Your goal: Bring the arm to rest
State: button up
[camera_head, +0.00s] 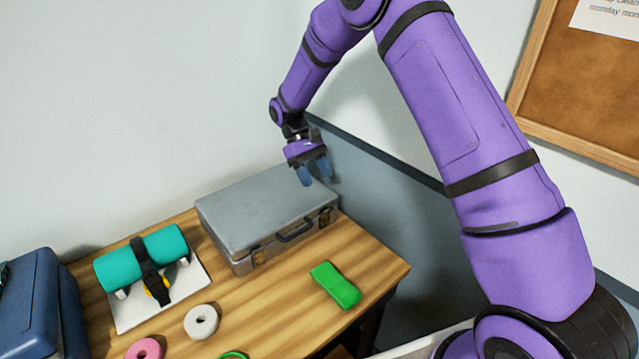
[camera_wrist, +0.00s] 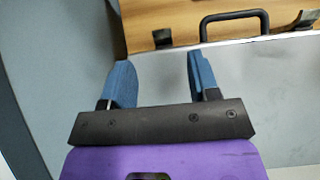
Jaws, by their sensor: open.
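My purple arm reaches up from the lower right and bends over the table in the head view. My gripper (camera_head: 316,172) hangs above the right back part of a grey metal case (camera_head: 262,205). Its two blue fingers are apart, with nothing between them. In the wrist view my gripper (camera_wrist: 158,82) shows the same open fingers. Beyond them are the case's grey lid (camera_wrist: 170,80) and its dark handle (camera_wrist: 234,18). I cannot tell the exact gap between fingertips and lid, but they look apart from it.
On the wooden table (camera_head: 385,262) stand a green object (camera_head: 335,284), a white ring (camera_head: 201,321), a pink ring (camera_head: 144,349) and a teal roll (camera_head: 112,270) strapped on a white board (camera_head: 130,317). A blue box (camera_head: 35,305) stands at left. A corkboard (camera_head: 580,90) hangs at right.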

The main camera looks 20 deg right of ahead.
jog(key=shift+r, duration=0.15)
jog(key=shift+r, duration=0.35)
jog(key=s+d+r+m+t+y, duration=0.1)
jog(key=s+d+r+t, duration=0.1)
jog(key=s+r, duration=0.35)
jog(key=s+d+r+t, duration=0.2)
jog(key=s+r, duration=0.1)
jog(key=r, duration=0.6)
jog(key=s+d+r+m+t+y, duration=0.1)
jog(key=s+d+r+t, duration=0.1)
jog(key=s+r, duration=0.35)
jog(key=s+d+r+t, duration=0.1)
jog(key=s+r+t, duration=0.1)
jog(key=s, duration=0.4)
jog(key=s+d+r+m+t, duration=0.1)
jog(key=s+d+r+t, duration=0.1)
jog(key=s, duration=0.5)
jog(key=s+d+r+m+t+y, duration=0.1)
jog(key=s+d+r+t, duration=0.1)
jog(key=s+r, duration=0.2)
jog(key=shift+s, duration=1.45)
